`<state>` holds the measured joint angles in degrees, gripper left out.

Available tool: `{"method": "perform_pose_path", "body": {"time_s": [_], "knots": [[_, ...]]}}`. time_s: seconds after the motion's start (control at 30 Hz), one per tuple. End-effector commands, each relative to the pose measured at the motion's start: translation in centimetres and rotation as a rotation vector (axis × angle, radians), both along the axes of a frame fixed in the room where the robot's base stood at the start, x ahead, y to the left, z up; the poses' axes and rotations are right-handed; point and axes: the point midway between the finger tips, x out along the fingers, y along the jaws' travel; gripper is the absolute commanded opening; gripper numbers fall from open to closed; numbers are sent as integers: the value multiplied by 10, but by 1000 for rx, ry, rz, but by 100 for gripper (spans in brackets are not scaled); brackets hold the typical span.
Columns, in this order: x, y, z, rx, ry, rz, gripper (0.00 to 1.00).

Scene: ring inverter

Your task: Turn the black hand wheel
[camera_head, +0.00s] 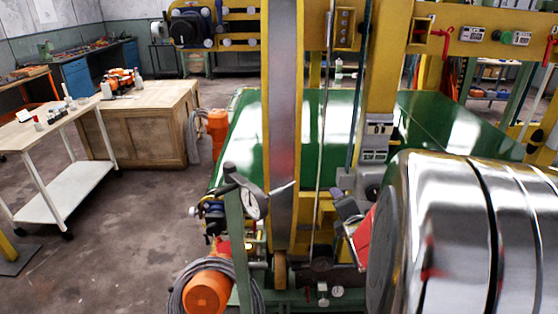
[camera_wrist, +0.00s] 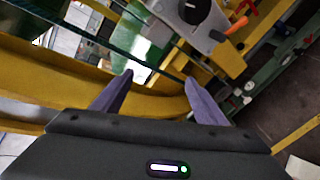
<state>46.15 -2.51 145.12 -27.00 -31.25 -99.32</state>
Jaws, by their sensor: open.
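My gripper (camera_wrist: 159,76) is open in the wrist view, with its two purple-grey fingers spread and nothing between them. A round black part (camera_wrist: 193,10) with a light mark sits on a grey plate at the top edge of that view, beyond the fingertips and apart from them; it is cut off, and I cannot tell if it is the hand wheel. In the head view, a dark-rimmed round dial or wheel (camera_head: 251,203) stands by a green post at lower centre. I cannot clearly make out my gripper in the head view.
Yellow machine frame (camera_head: 384,70) and a green conveyor belt (camera_head: 330,110) fill the centre. A large shiny metal cylinder (camera_head: 450,235) blocks the lower right. A wooden cabinet (camera_head: 135,130) and white trolley (camera_head: 75,190) stand left. Open floor (camera_head: 120,235) lies at lower left.

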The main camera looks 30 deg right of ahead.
Motion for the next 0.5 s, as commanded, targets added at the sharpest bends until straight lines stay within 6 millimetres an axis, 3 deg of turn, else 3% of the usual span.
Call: {"method": "perform_pose_path", "body": {"time_s": [0.2, 0.5], "knots": [[-25, -44, -20, -296, 53, 107, 67], [-73, -81, -36, -704, 96, 189, 67]]}}
